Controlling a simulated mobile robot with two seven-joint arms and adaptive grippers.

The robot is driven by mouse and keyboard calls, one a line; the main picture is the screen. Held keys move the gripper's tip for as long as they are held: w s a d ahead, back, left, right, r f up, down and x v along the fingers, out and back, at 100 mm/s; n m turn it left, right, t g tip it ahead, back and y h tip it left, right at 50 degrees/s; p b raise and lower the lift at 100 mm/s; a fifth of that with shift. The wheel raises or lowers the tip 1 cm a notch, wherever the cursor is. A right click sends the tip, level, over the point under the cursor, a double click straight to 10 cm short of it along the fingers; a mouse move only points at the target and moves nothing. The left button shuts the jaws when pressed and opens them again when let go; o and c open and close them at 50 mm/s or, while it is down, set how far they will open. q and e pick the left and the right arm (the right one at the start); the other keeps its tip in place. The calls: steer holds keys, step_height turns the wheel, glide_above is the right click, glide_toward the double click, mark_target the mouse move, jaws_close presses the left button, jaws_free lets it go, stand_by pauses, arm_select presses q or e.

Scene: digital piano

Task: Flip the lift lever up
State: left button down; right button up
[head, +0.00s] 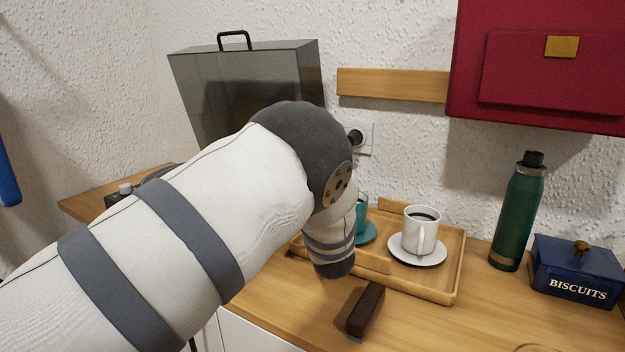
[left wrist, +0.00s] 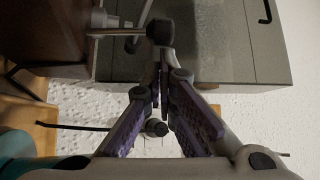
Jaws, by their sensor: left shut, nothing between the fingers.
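A metal lever with a round black knob (left wrist: 160,32) shows at the top middle of the left wrist view, beside a dark brown body (left wrist: 55,30). It looks like the lift lever, though its label or pivot does not show. My left gripper (left wrist: 161,68) is shut and empty, its fingertips close to the knob; I cannot tell whether they touch. In the head view my left arm covers the gripper and the lever. A grey box-like panel with a black handle (head: 245,70) stands behind my arm; it also shows in the left wrist view (left wrist: 225,45). My right gripper is out of view.
A wooden tray (head: 452,275) holds a white cup on a saucer (head: 420,235) and a teal cup (head: 362,215). A dark block (head: 366,310), a green bottle (head: 518,210) and a blue biscuit tin (head: 578,270) stand on the counter. A wall socket (head: 365,140) has a plug.

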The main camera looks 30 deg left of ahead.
arm_select(q)
steer(key=v, duration=1.2)
